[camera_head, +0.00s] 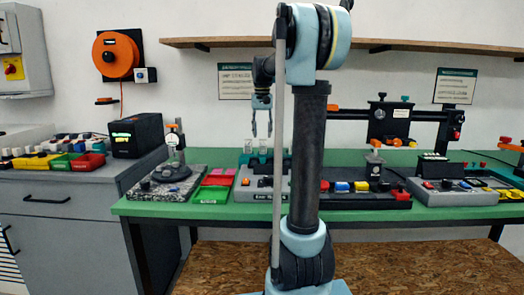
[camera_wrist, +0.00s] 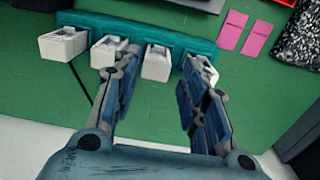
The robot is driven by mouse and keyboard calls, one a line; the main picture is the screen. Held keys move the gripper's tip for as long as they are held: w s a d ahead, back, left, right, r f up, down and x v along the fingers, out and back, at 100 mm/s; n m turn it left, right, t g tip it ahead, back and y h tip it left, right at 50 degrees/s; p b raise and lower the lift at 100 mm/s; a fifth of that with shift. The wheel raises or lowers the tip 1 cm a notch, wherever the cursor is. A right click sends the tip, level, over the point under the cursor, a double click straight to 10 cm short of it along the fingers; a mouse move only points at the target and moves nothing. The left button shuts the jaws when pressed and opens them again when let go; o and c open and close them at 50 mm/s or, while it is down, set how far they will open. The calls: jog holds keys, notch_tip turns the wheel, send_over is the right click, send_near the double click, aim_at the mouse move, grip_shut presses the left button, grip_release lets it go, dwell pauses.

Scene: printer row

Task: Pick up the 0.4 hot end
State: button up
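Several white blocks, which look like the hot ends, sit in a row along a teal rack (camera_wrist: 135,27) in the wrist view. Their labels are too small to read, so I cannot tell which is the 0.4. One white block (camera_wrist: 157,62) lies between my fingertips in the picture. Another white block (camera_wrist: 203,70) is partly behind my right finger, and a white block (camera_wrist: 108,50) is beside my left finger. My gripper (camera_wrist: 163,78) is open and empty. In the head view my gripper (camera_head: 262,134) points down above the back of the green bench (camera_head: 160,207).
Pink cards (camera_wrist: 231,30) and a speckled slab (camera_wrist: 297,35) lie beyond the rack at the right of the wrist view. In the head view, a dial-gauge stand (camera_head: 174,150) is left of my gripper, and a black gantry frame (camera_head: 390,122) stands to the right.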

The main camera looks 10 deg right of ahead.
aim_at(263, 140)
jog(key=shift+d+f, duration=0.15)
jog(key=shift+f, duration=2.5)
jog(key=c, duration=0.8)
